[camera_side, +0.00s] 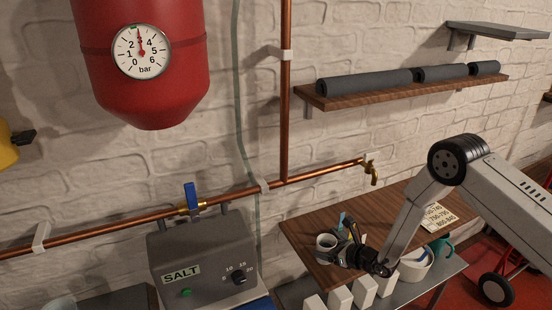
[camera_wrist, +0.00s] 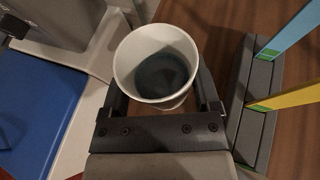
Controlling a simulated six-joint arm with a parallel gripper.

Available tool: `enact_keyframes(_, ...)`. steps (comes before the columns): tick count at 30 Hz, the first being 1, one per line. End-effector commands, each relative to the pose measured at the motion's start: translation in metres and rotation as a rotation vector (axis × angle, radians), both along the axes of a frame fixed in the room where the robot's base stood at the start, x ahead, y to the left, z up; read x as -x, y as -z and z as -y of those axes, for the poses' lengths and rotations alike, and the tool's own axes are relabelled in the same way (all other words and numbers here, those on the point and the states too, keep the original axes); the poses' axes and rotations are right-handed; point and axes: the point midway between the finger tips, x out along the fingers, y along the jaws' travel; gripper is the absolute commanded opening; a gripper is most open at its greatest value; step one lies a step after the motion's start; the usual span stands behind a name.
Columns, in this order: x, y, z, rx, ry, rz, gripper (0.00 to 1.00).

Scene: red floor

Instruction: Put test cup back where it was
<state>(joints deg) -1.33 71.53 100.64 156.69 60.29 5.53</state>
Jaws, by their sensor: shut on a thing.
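The test cup (camera_side: 326,243) is a small white cup at the left part of the brown wooden shelf in the side view. My gripper (camera_side: 340,252) reaches it from the right and is shut on it. In the wrist view the cup (camera_wrist: 123,62) looks upright, with dark bluish liquid inside. My gripper's fingers (camera_wrist: 160,88) lie on both sides of its wall. The cup's base is mostly hidden, so I cannot tell whether it touches the shelf.
A dark holder (camera_wrist: 257,100) with a blue strip (camera_wrist: 291,32) and a yellow strip (camera_wrist: 290,94) stands close right of my gripper. The grey SALT box (camera_side: 205,258) is left of the shelf. White boxes (camera_side: 340,298) and a white container (camera_side: 415,264) sit lower down. A printed card (camera_side: 438,217) lies on the shelf (camera_side: 310,226).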

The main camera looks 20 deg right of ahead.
Motion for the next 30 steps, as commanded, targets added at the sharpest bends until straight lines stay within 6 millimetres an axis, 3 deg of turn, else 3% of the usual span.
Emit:
enact_keyframes(11,0.0,0.0029,0.0001,0.0,0.0,0.0,0.07)
enact_keyframes(12,0.0,0.0026,0.0,0.0,0.0,0.0,0.92)
enact_keyframes(13,0.0001,0.0026,0.0,0.0,0.0,0.0,1.0)
enact_keyframes(30,0.007,-0.0036,0.0035,0.0,0.0,-0.001,1.0)
